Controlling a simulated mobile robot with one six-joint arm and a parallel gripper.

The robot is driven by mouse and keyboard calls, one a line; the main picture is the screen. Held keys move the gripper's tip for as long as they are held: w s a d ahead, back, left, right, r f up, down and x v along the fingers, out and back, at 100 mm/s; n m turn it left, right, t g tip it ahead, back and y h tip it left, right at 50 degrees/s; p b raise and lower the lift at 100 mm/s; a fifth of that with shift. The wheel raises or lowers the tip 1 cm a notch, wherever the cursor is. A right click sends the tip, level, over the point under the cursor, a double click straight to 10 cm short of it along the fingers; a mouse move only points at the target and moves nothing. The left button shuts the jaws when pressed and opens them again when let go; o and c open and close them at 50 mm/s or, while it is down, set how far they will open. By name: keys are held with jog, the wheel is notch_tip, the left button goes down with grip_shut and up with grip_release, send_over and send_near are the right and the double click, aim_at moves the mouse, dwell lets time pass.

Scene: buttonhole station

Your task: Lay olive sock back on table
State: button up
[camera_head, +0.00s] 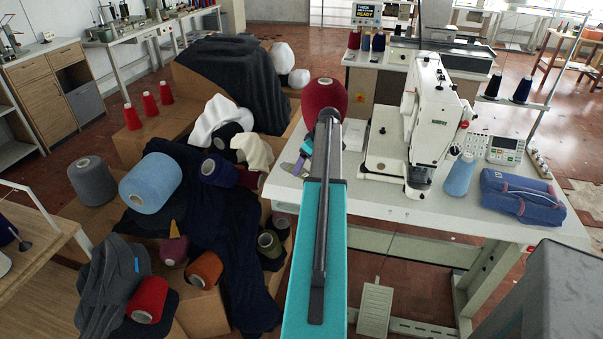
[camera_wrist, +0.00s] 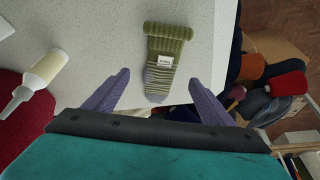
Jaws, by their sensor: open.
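The olive sock (camera_wrist: 168,48) has a ribbed cuff, a small white label, a striped foot and a grey toe. In the wrist view it appears to lie flat on the pale table (camera_wrist: 105,30), close to the table's edge on the right, its toe towards me. My gripper (camera_wrist: 161,78) is open, its two purple fingers on either side of the sock's foot with clear gaps. In the head view my arm hides most of the gripper and sock; a bit of purple finger shows at the table's left end.
A cream bottle (camera_wrist: 42,70) lies left of the sock in the wrist view. A large red yarn cone (camera_head: 325,97) stands beyond my arm. Cartons with cloth and yarn crowd the left.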

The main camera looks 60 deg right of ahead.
jog(key=shift+p+x, duration=0.3)
jog(key=shift+x, duration=1.2)
jog(key=shift+r, duration=0.1)
jog(key=c, duration=1.2)
jog(key=shift+c, duration=0.2)
jog(key=shift+r, duration=0.1)
jog(key=shift+r+b, duration=0.55)
jog(key=shift+r, duration=0.55)
jog(key=s+a+r+b, duration=0.2)
jog(key=s+a+b, duration=0.1)
jog(key=s+a, duration=0.6)
jog(key=shift+a+r+b, duration=0.3)
jog(key=shift+a+b, duration=0.05)
jog(key=shift+a, duration=1.75)
jog(key=shift+s, duration=0.1)
